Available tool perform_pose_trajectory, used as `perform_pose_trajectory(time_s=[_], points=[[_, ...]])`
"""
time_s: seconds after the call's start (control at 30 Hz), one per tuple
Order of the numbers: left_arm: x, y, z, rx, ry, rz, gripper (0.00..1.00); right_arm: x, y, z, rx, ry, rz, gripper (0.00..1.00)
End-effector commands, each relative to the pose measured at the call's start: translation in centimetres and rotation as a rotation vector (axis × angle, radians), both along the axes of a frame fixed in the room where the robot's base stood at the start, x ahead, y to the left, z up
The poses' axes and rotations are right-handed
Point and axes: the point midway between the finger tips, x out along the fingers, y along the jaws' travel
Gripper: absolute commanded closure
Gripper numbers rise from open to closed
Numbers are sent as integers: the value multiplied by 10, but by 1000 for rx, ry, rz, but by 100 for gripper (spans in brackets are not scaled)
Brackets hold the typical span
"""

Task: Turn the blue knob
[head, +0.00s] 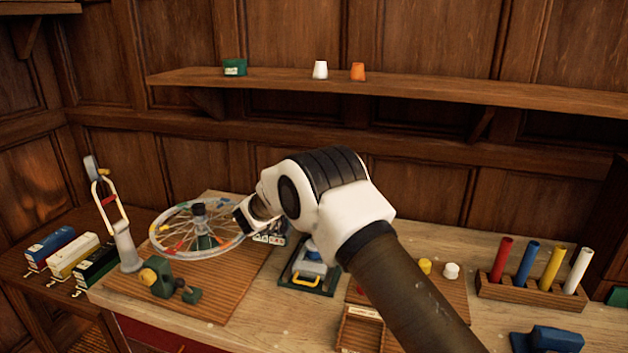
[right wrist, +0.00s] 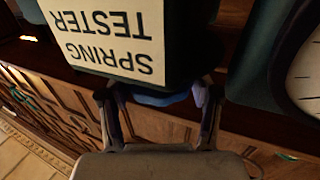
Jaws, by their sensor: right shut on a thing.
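In the right wrist view, my right gripper (right wrist: 160,95) has its two fingers on either side of the blue knob (right wrist: 158,100). It is shut on the knob. Only a strip of the knob shows between the fingers, below the dark box labelled SPRING TESTER (right wrist: 102,32), whose lettering appears upside down. My right arm crosses the middle of the head view; I cannot make out its fingers or the knob there. My left gripper is not in view.
A white dial (right wrist: 307,75) stands beside the box in the wrist view. In the head view, a spoked wheel (head: 160,248) is left of my arm, and a wooden rack (head: 530,293) with coloured tubes is right. A wall shelf (head: 440,92) runs behind.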

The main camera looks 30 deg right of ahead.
Motion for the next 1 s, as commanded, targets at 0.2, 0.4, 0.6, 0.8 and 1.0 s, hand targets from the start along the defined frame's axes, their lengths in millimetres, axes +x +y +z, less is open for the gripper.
perform_pose_trajectory(time_s=[0.2, 0.4, 0.6, 0.8, 1.0], points=[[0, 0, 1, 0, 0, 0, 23, 0, -1, 0, 0, -1, -41, 71], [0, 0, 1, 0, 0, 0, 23, 0, -1, 1, 0, -2, -47, 71], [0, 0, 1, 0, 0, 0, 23, 0, -1, 2, -1, -3, -46, 33], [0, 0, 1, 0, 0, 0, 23, 0, -1, 1, -1, -3, -45, 11], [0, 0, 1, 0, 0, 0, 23, 0, 0, 1, 0, -2, -44, 11]])
